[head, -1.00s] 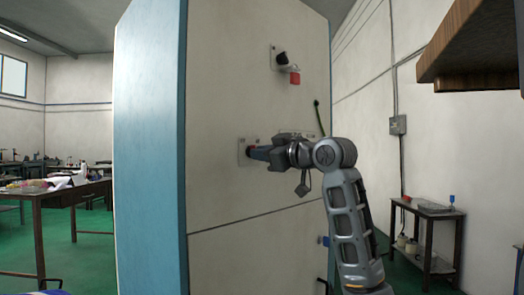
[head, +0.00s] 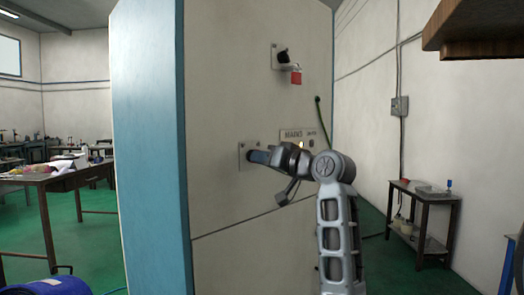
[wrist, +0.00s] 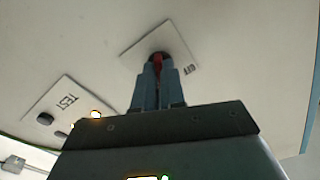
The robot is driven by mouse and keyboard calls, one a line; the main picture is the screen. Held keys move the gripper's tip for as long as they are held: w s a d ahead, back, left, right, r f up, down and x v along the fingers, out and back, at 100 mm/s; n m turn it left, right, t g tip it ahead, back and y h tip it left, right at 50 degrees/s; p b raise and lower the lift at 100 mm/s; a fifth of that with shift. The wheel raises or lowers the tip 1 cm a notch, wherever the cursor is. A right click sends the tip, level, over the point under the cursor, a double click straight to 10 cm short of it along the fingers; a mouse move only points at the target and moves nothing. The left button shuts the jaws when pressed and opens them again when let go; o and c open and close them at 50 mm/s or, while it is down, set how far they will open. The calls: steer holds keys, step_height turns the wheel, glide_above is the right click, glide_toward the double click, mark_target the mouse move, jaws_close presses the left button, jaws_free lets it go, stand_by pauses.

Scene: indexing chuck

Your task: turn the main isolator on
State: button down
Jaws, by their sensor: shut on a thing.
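A pale square plate (wrist: 150,42) on the cabinet front carries a red switch handle (wrist: 158,62), apparently the main isolator, with an "OFF" label beside it. My gripper (wrist: 157,75) is shut on the red handle, its two blue-grey fingers on either side of it. In the head view my gripper (head: 258,157) reaches in from the right against the same plate (head: 243,150) and hides the handle. The handle's exact angle is hard to tell. A plate marked "MAINS" (head: 291,134) with a glowing lamp (head: 301,146) sits just up and right.
Higher on the cabinet (head: 230,100) are a black knob (head: 283,57) and a red tag or block (head: 296,77). A small table (head: 420,195) stands right; a brown shelf edge (head: 470,48) overhangs top right.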

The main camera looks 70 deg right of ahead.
steer(key=shift+m+p, duration=0.45)
steer(key=shift+m, duration=0.25)
steer(key=c, duration=1.2)
jaws_free()
steer(key=shift+s, duration=0.1)
steer(key=b+v, duration=0.1)
steer(key=v, duration=0.6)
steer(key=shift+s+a, duration=0.15)
steer(key=shift+s, duration=0.2)
